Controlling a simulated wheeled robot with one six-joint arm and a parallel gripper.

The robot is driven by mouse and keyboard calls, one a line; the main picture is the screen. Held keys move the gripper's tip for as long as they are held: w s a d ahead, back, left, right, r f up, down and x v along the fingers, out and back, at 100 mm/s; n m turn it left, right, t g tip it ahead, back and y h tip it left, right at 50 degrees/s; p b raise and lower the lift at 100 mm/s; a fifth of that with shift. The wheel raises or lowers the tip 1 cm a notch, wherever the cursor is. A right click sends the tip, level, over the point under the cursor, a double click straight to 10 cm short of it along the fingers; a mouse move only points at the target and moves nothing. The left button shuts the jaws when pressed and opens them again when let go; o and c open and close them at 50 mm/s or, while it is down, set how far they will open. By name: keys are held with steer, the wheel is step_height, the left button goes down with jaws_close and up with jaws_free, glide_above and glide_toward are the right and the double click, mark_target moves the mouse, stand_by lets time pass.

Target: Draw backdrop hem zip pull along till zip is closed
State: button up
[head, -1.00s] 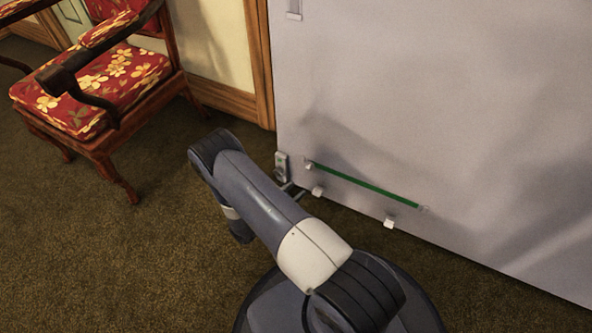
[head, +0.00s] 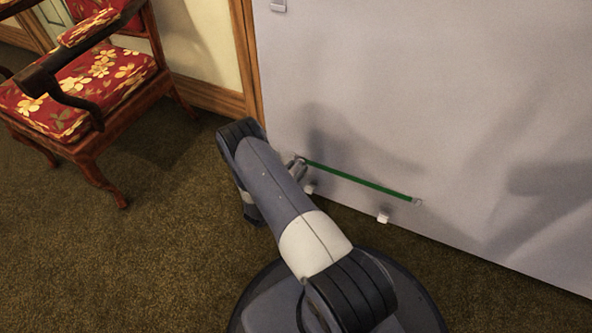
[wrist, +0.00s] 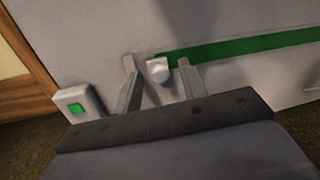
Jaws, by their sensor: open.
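The zip shows as a straight green strip (head: 358,180) low on the pale grey backdrop (head: 420,110), sloping down to the right in the head view. It also shows in the wrist view (wrist: 240,48). A small pale rounded knob, seemingly the zip pull (wrist: 158,70), sits at the strip's left end. My gripper (wrist: 156,63) is open, with one finger left of the knob and the other right of it, in front of the strip. Gaps show on both sides; I cannot tell the exact depth. In the head view my gripper (head: 297,167) partly hides that end.
A small box with a green square (wrist: 77,104) is at the backdrop's lower left edge. White tabs (head: 384,218) sit along the hem below the strip. A red floral armchair (head: 85,90) stands at left. Carpet between chair and backdrop is clear.

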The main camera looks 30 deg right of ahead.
steer(key=shift+w+d, duration=0.15)
steer(key=shift+d, duration=0.15)
steer(key=shift+c, duration=0.3)
jaws_close()
